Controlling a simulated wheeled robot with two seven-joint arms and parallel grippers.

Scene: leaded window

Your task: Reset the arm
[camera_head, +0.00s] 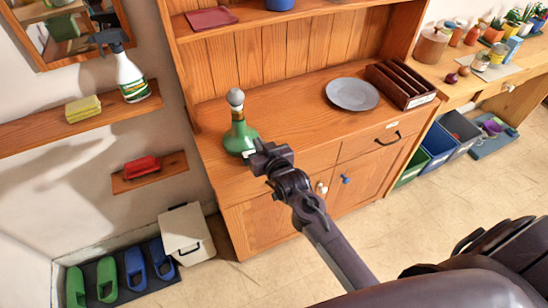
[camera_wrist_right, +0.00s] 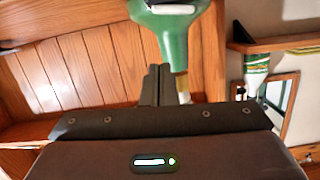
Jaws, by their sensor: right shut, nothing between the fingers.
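My right gripper (camera_head: 257,150) is at the front left of the wooden cabinet's counter. Its fingers are shut and empty, and they show dark in the right wrist view (camera_wrist_right: 156,82). A green bottle (camera_head: 238,135) with a grey round stopper stands upright on the counter just left of and behind the gripper. In the right wrist view the green bottle (camera_wrist_right: 174,48) is right past the fingertips. I cannot tell whether they touch. My left gripper is not in view.
On the counter are a grey plate (camera_head: 352,94) and a dark wooden rack (camera_head: 402,84). A spray bottle (camera_head: 130,76) and a yellow sponge (camera_head: 83,108) are on a left wall shelf. A white bin (camera_head: 186,234) stands on the floor. The counter's middle is clear.

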